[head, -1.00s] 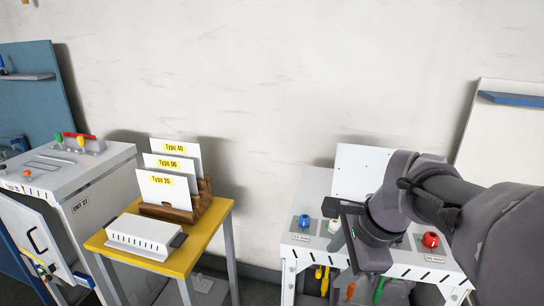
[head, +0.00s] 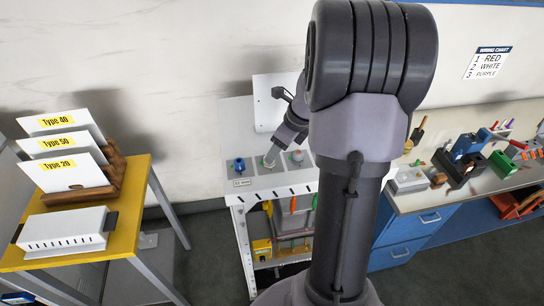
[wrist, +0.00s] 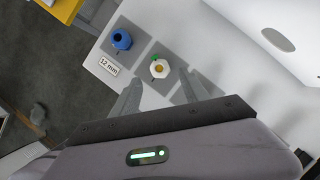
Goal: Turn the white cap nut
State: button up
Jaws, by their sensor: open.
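The white cap nut (wrist: 158,68) sits on a grey square plate on the white stand, with a yellowish centre and a small green mark at its edge. In the head view the white cap nut (head: 268,161) shows beside my arm. My gripper (wrist: 159,78) is open and empty in the wrist view. Its two fingers point toward the nut, one to each side in the picture. I cannot tell whether the fingertips are level with the nut or still above it. In the head view my arm hides much of the stand.
A blue cap nut (wrist: 121,39) sits left of the white one, by a "12 mm" label (wrist: 109,66). A yellow table (head: 128,225) stands left, a workbench (head: 430,195) right.

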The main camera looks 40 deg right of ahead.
jog(key=x, duration=0.3)
jog(key=shift+w+f, duration=0.25)
grip_shut()
